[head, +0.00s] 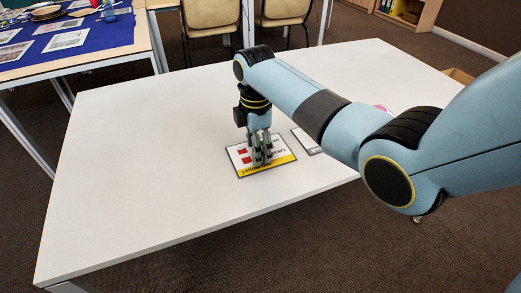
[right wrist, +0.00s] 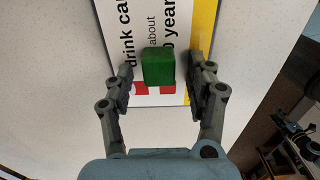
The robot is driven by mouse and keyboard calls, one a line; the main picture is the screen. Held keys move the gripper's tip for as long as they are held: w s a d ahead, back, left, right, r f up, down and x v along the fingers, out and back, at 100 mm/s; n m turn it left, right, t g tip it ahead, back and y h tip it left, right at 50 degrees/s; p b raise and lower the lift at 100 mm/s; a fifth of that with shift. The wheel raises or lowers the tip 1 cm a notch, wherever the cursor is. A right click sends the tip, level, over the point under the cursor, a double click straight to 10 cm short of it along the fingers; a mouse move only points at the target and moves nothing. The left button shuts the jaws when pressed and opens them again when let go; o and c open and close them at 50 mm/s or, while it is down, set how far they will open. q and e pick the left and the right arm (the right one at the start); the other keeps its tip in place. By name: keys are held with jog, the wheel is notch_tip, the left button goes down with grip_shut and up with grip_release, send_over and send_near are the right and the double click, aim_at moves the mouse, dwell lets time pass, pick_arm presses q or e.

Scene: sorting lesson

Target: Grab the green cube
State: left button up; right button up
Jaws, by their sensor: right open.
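The green cube (right wrist: 158,67) shows in the right wrist view, over a printed card with black text and a yellow edge. My right gripper (right wrist: 160,80) is open, with one finger on each side of the cube and a gap visible to both. In the head view my right gripper (head: 260,158) points down over the card (head: 277,167), and I cannot make out the cube there. My left gripper is not in view.
The white table (head: 130,150) is clear to the left of the card. A second card (head: 305,141) lies to the right, partly behind my right arm. A pink thing (head: 379,108) shows just above my arm. Chairs (head: 212,12) and a blue-covered table (head: 85,40) stand beyond.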

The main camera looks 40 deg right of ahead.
jog(key=shift+c, duration=0.4)
jog(key=c, duration=1)
jog(key=shift+r, duration=0.15)
